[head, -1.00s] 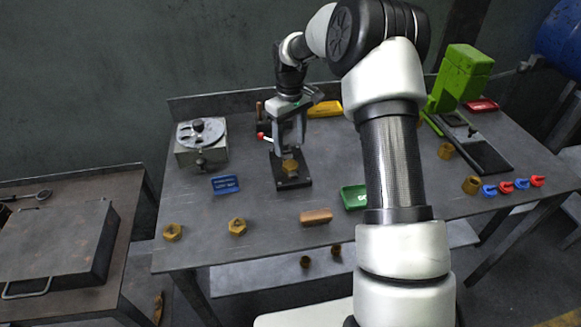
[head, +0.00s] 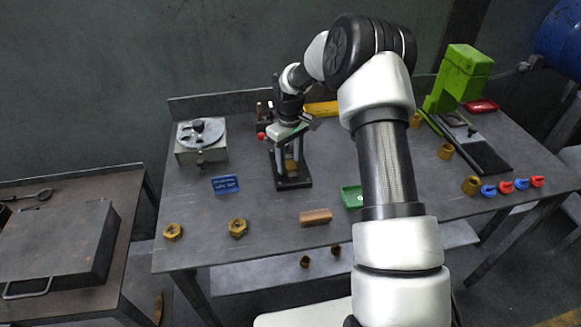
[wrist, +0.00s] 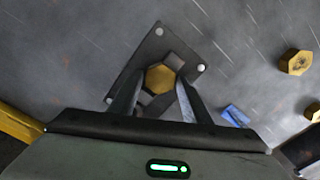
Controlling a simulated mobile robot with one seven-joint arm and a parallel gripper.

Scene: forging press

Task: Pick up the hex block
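The hex block (wrist: 160,78) is a brass-yellow six-sided piece. It sits on a dark fixture plate (wrist: 133,62), between small grey blocks. In the head view the block (head: 291,165) is partly hidden by my gripper (head: 287,160), and the black fixture base (head: 293,184) shows below it. In the wrist view my gripper (wrist: 160,75) points down over the fixture, its two fingers reaching to either side of the block. The fingers look apart, with a narrow gap beside the block; contact is not clear.
Brass nuts (head: 237,227) and a copper-brown bar (head: 315,217) lie along the bench (head: 265,240) front. A blue tray (head: 226,185) and a round-topped device (head: 201,140) are left. A green tray (head: 352,197) and a green press (head: 462,75) are right.

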